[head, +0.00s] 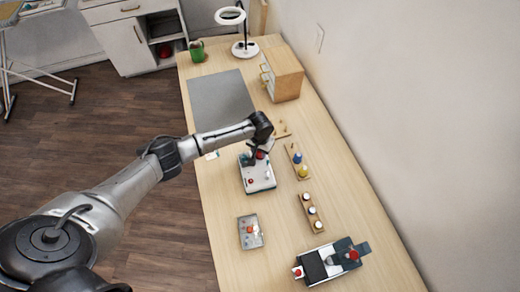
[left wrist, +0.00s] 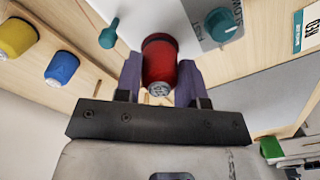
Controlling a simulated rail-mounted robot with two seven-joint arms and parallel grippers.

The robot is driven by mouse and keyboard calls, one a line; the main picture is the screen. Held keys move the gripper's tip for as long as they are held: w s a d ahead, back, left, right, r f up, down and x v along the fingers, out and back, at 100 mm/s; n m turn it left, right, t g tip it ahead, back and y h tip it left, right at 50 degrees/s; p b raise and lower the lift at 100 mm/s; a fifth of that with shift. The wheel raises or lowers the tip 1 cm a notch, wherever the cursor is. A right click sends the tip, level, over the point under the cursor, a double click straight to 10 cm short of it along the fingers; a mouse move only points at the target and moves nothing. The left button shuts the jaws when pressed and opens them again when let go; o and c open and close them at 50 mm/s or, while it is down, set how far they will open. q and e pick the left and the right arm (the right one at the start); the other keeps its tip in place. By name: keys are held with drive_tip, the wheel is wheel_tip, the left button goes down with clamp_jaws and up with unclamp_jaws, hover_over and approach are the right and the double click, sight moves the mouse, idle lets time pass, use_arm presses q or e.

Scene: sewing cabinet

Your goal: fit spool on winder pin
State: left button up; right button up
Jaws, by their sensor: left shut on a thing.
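My left gripper (head: 259,157) is over the far part of the white winder (head: 262,186) in the head view. It is shut on a red spool (left wrist: 161,62), which sits between the two purple fingers (left wrist: 160,78) in the left wrist view. The spool also shows as a small red patch (head: 260,155) in the head view. The left wrist view shows a teal peg-like part (left wrist: 109,34) and a teal knob (left wrist: 222,24) on a grey panel. I cannot tell whether the spool touches the winder or which part is the pin. My right gripper is out of view.
A wooden rack with a blue spool (head: 297,158) and a yellow spool (head: 303,171) stands right of the winder. Another rack (head: 311,213), a small grey tray (head: 249,232) and a black-and-white device (head: 318,266) are nearer. A grey mat (head: 218,100) lies beyond.

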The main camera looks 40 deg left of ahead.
use_arm(q)
drive_tip(key=shift+f, duration=0.15)
drive_tip(key=o, duration=1)
drive_tip(key=shift+r, duration=0.5)
wheel_tip(320, 180, up, 13)
drive_tip(key=shift+f+p, duration=0.1)
drive_tip(key=shift+p, duration=0.95)
